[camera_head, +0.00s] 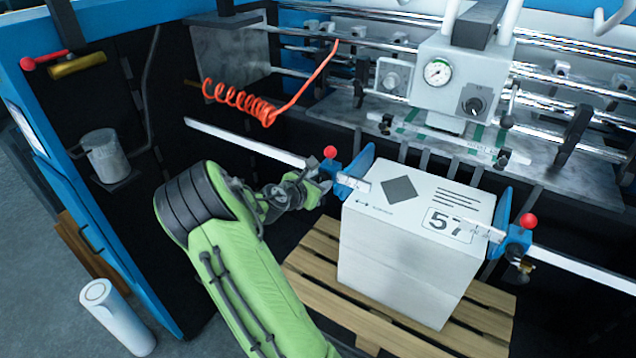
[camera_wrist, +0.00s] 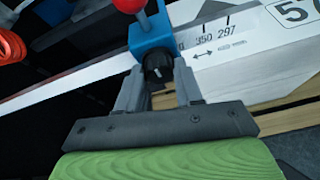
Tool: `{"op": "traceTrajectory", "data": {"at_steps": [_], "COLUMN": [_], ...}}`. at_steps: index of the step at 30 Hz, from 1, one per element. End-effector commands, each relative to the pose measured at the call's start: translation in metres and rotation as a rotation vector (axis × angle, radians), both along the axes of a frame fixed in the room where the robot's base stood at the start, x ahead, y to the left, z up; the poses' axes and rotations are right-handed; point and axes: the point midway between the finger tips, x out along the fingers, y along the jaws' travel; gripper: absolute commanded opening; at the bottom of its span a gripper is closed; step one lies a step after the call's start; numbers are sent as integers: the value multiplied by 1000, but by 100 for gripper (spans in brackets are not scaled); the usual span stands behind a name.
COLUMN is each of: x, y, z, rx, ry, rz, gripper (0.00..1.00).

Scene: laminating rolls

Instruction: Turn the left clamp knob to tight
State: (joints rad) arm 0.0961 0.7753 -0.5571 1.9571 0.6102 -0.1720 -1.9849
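The left clamp knob (camera_wrist: 158,68) is black with a pale pointer mark and sits on the front of a blue clamp block (camera_wrist: 152,36) with a red ball on top. In the head view, the left clamp (camera_head: 352,178) is at the left side of the white stack, and its knob is hidden behind my gripper (camera_head: 318,186). In the wrist view, my gripper (camera_wrist: 159,72) has one grey finger on each side of the knob. Both fingers appear to touch it, with no clear gap.
A white ruled bar (camera_head: 245,142) runs through the left clamp. The white stack (camera_head: 400,250) stands on a wooden pallet (camera_head: 375,325). The right clamp (camera_head: 518,240) has its own red ball. An orange coiled hose (camera_head: 240,98) hangs above. A gauge unit (camera_head: 452,75) is above the stack.

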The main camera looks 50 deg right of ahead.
Motion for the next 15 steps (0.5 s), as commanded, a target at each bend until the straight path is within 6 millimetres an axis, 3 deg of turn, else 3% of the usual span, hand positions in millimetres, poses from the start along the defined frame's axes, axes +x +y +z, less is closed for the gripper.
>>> {"op": "traceTrajectory", "data": {"at_steps": [1,6,15], "x": [0,0,-1], "y": [0,0,0], "z": [0,0,-1], "rx": [0,0,6], "ry": [0,0,-43], "rz": [0,0,-1], "gripper": [27,3,3]}}
